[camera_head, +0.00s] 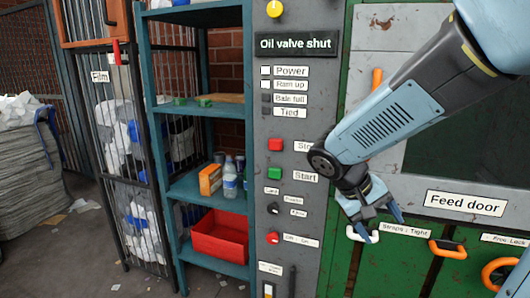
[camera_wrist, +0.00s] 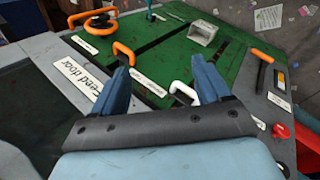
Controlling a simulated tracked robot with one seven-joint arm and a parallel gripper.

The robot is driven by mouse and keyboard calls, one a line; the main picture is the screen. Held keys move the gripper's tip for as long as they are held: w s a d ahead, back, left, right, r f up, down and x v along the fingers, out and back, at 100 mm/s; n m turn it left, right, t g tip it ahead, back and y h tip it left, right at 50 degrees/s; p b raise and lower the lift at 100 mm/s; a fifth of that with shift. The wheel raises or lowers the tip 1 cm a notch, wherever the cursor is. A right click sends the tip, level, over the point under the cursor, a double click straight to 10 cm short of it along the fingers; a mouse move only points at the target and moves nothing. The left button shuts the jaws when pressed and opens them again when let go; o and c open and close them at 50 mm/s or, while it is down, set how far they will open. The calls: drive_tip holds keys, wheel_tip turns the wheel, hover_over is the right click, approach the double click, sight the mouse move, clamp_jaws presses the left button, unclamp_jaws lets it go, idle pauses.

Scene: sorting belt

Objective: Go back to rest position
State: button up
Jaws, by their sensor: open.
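My gripper (camera_head: 382,222) hangs at the end of my arm in front of the baler's green lower door, just below the grey feed door panel. In the wrist view my gripper (camera_wrist: 165,85) shows two blue fingers apart with nothing between them.
Orange handles (camera_head: 447,249) stick out from the green door on the right. A blue shelf (camera_head: 212,108) holds a red bin (camera_head: 220,236), bottles and a box. A caged film bin (camera_head: 130,170) stands left of it. The floor (camera_head: 80,235) at the left has scraps.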

drive_tip(key=s+a+r+m+t+y, duration=0.1)
drive_tip(key=s+r+t+y, duration=0.4)
drive_tip(key=s+r+y, duration=0.2)
wheel_tip(320, 180, up, 3)
drive_tip(key=shift+s+a+f+t, duration=0.2)
drive_tip(key=shift+a+t, duration=0.15)
drive_tip(key=shift+t, duration=0.05)
